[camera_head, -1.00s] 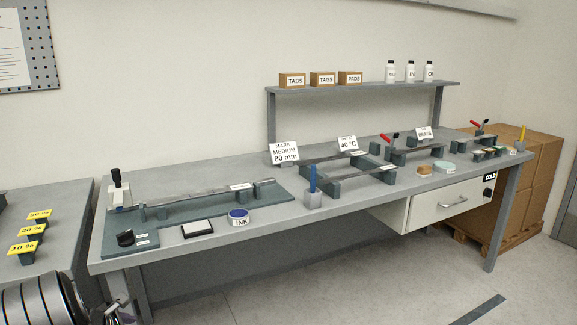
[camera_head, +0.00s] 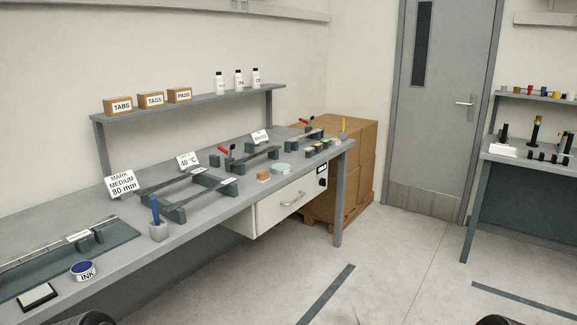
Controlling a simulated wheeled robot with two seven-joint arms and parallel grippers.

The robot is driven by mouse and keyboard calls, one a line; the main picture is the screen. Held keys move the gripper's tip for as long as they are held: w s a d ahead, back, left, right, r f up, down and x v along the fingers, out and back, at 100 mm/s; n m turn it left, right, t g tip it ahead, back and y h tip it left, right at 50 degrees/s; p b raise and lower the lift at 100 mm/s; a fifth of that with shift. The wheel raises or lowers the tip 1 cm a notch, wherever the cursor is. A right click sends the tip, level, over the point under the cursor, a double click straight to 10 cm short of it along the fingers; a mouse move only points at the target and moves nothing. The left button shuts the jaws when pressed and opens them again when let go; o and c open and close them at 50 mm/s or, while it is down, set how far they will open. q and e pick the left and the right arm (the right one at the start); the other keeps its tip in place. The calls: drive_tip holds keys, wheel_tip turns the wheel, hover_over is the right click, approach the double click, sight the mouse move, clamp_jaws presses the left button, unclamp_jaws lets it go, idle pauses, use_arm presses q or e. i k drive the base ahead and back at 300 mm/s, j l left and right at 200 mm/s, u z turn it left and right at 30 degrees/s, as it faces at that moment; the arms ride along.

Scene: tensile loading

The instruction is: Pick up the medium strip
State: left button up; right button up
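Long grey strips lie on the bench. One strip (camera_head: 40,250) lies along the teal marking fixture at the left. Two more strips rest across dark supports mid-bench: a rear strip (camera_head: 170,180) and a front strip (camera_head: 203,195). Another strip (camera_head: 253,154) lies in a fixture with a red lever farther back. Small labels on them are too small to read, so I cannot tell which is the medium one. A sign (camera_head: 122,184) reads "MARK MEDIUM 80 mm". Only dark rounded parts of my arms show at the bottom edge; neither gripper is visible.
The bench (camera_head: 215,225) holds an ink pot (camera_head: 83,271), a pad (camera_head: 38,296) and a blue-handled tool in a holder (camera_head: 158,228). A shelf (camera_head: 190,103) stands above. Boxes (camera_head: 345,165) sit beyond the bench. The floor in front is open; a second bench stands at right.

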sight(78, 236)
drive_tip(key=u, duration=2)
drive_tip(key=i, duration=0.7)
drive_tip(key=z, duration=0.85)
